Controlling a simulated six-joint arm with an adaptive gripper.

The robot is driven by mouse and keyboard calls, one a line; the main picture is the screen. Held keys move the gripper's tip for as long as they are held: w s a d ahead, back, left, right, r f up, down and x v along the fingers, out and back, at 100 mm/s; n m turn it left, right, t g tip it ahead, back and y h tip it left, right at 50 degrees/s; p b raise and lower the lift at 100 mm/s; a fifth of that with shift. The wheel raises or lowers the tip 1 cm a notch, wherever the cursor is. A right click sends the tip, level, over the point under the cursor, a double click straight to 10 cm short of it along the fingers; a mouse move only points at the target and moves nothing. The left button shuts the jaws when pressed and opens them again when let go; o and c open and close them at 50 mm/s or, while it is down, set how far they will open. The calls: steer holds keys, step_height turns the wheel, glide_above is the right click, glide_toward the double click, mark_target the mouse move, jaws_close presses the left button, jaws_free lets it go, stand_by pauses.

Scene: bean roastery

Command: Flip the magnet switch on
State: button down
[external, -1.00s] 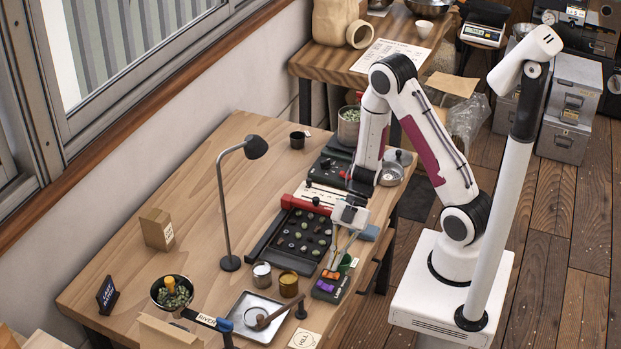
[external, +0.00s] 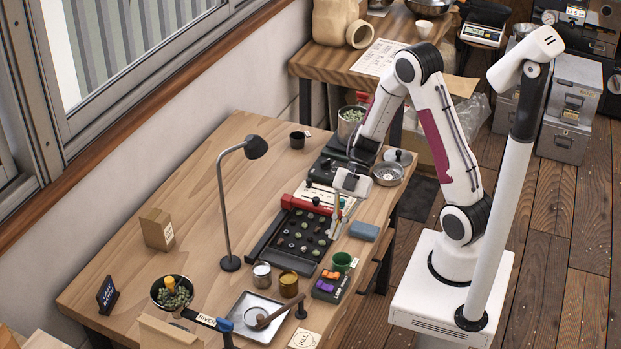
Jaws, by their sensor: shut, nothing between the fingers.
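No part is clearly readable as the magnet switch at this size. A red bar with a black knob (external: 310,205) lies across the far end of a black tray (external: 262,243) that holds several small beans. A small dark box (external: 322,296) with orange and purple pieces on top sits near the table's right edge. My gripper (external: 340,207) is shut and empty, pointing down close to the right end of the red bar. Whether it touches anything there is hidden. My wrist partly covers a dark flat unit (external: 322,172) behind the bar.
A green cup (external: 341,262) and a blue block (external: 364,231) stand right of the tray. A desk lamp (external: 222,205) stands on its left.

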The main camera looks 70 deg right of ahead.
steer(key=shift+w+v, duration=0.15)
steer(key=shift+v, duration=0.9)
steer(key=shift+w+v, duration=0.2)
steer(key=shift+v, duration=0.85)
